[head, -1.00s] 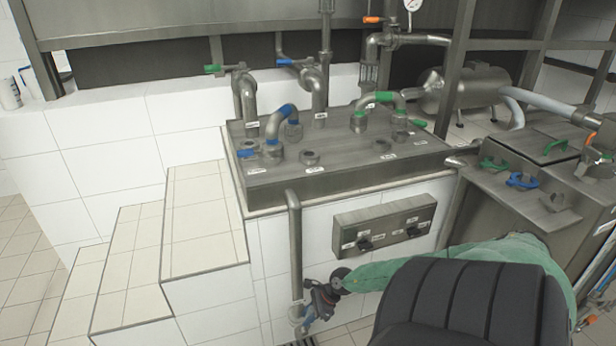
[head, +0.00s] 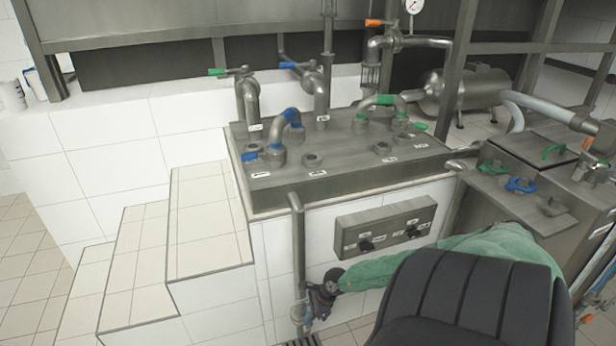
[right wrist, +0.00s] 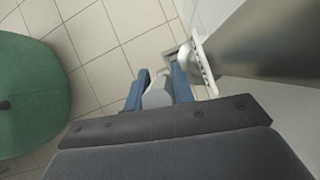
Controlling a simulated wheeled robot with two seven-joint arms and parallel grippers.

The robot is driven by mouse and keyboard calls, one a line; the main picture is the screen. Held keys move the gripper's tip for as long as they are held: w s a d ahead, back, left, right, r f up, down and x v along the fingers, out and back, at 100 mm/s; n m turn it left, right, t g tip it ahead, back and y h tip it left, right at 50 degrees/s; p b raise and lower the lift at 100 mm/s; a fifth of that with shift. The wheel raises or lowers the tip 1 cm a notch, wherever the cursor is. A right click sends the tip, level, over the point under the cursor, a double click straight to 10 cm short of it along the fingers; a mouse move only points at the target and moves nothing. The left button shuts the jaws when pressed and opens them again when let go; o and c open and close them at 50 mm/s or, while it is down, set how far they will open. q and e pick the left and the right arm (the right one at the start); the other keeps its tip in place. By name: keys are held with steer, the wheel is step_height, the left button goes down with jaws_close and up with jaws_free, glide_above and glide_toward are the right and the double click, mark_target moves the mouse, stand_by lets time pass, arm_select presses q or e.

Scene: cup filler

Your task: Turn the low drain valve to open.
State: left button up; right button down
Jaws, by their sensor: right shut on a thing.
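The low drain valve (head: 297,314) sits at the foot of the vertical drain pipe (head: 298,245), in front of the white tiled wall. My right gripper (head: 307,322) is down at this valve, and its wrist hides part of it. In the right wrist view, the two blue fingers of my right gripper (right wrist: 160,90) are shut on a grey piece, the valve handle (right wrist: 157,93). The pale ring of the pipe end (right wrist: 198,66) is just right of the fingers. The handle's exact angle is hard to tell. My left gripper is out of view.
Tiled steps (head: 205,225) rise left of the pipe. A switch box (head: 385,228) is on the wall above my right forearm. A floor drain grate (head: 303,342) lies under the valve. The steel filler top (head: 345,165) carries several pipe bends. A steel tank stands at right.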

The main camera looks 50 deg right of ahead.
steer(key=shift+a, duration=0.1)
stand_by(0.5)
steer(key=c, duration=1.2)
jaws_free()
steer(key=shift+w, duration=0.1)
steer(key=shift+p+v, duration=0.6)
steer(key=shift+v, duration=3.25)
